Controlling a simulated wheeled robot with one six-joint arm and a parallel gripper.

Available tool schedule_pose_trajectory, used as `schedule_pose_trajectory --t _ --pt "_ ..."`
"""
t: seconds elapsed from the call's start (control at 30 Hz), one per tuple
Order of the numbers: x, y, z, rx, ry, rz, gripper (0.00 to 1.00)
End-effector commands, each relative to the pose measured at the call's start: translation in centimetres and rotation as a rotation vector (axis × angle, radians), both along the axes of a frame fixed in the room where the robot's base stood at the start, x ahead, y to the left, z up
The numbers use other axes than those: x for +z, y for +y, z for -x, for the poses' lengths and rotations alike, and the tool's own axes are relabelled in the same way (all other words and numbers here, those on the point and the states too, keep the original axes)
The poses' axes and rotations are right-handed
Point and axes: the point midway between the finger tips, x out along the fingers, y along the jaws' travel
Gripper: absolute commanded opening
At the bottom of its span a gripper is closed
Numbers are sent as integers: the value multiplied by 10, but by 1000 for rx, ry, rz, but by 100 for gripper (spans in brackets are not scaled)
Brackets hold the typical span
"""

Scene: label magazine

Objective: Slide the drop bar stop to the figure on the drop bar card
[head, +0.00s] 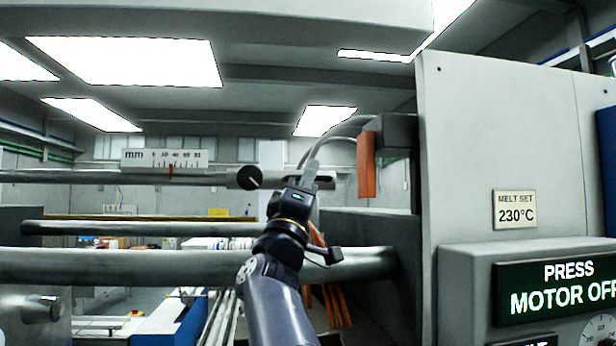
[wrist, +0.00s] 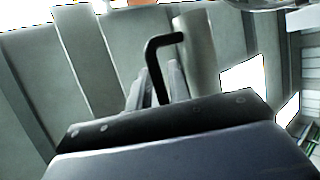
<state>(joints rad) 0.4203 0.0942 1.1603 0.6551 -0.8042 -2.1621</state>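A white millimetre scale (head: 164,158) stands above a grey horizontal bar (head: 75,177) in the head view. A black round knob (head: 249,178) with a white line is at the bar's right part. My gripper (head: 305,184) is to the right of this knob. In the wrist view, a black bent rod (wrist: 158,58) rises between the two grey fingers of my gripper (wrist: 158,80); I cannot tell whether they touch it. I cannot make out a drop bar card.
A large grey panel (head: 465,120) stands on the right with a "MELT SET 230°C" plate (head: 515,209) and a "PRESS MOTOR OFF" display (head: 555,288). A thick lower bar (head: 130,266) passes behind my arm. An orange block (head: 367,165) is right of my gripper.

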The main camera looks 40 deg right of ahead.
Motion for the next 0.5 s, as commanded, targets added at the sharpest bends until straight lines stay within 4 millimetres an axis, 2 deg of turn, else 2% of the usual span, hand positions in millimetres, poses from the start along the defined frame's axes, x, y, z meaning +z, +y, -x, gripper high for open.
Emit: schedule_pose_trajectory --t 0.07,0.3,0.5 --pt "0 0 0 0 0 0 18" --pt "0 0 0 0 0 0 0" --pt "0 0 0 0 0 0 0"
